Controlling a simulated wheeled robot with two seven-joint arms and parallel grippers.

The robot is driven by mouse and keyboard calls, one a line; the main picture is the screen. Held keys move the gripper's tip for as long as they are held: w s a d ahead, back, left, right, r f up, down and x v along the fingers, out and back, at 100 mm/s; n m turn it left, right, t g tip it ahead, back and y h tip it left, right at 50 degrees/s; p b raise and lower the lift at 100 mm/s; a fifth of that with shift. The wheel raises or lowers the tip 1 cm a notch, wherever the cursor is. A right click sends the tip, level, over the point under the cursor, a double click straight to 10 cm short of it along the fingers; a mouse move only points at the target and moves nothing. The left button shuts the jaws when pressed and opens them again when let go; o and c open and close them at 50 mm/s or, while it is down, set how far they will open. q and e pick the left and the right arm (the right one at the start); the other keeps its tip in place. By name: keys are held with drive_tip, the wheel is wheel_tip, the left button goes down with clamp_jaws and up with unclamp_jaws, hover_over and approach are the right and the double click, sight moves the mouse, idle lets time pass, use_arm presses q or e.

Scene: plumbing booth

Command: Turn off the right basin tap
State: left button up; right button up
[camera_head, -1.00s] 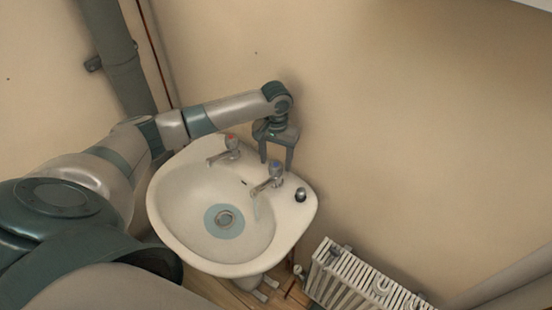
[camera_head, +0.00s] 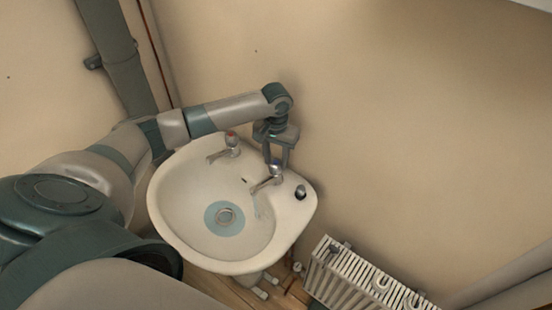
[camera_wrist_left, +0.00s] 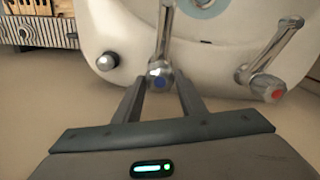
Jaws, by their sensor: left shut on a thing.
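The right basin tap (camera_head: 262,185) is chrome with a blue-marked head and stands on the back rim of the white basin (camera_head: 170,228). A thin pale streak, which looks like running water, hangs below its spout. My left gripper (camera_head: 277,163) reaches down from above, shut on the tap's head. In the left wrist view, the blue-marked head (camera_wrist_left: 159,77) sits between the two fingertips (camera_wrist_left: 160,88). The left tap (camera_head: 231,143) has a red mark and stands apart from the gripper; it also shows in the wrist view (camera_wrist_left: 268,88). My right gripper is out of view.
A dark-topped round knob (camera_head: 300,192) sits on the basin rim right of the tap. A white radiator (camera_head: 350,280) stands lower right. The beige wall (camera_head: 400,130) is close behind the basin. A grey pipe (camera_head: 118,65) runs up the wall at upper left.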

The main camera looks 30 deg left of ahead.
use_arm(q)
drive_tip(key=shift+r, duration=0.1)
drive_tip(key=m+p, duration=0.3)
drive_tip(key=m, duration=0.1)
drive_tip(key=m+p, duration=0.1)
drive_tip(key=m, duration=0.4)
drive_tip(key=shift+m+p, duration=0.3)
drive_tip(key=shift+p, duration=0.05)
drive_tip(key=m, duration=0.3)
drive_tip(key=shift+m, duration=0.3)
drive_tip(key=m, duration=0.3)
drive_tip(key=shift+m, duration=0.4)
drive_tip(key=m, duration=0.6)
drive_tip(key=o, duration=1.1)
drive_tip(key=shift+d, duration=0.1)
drive_tip(key=shift+c, duration=0.2)
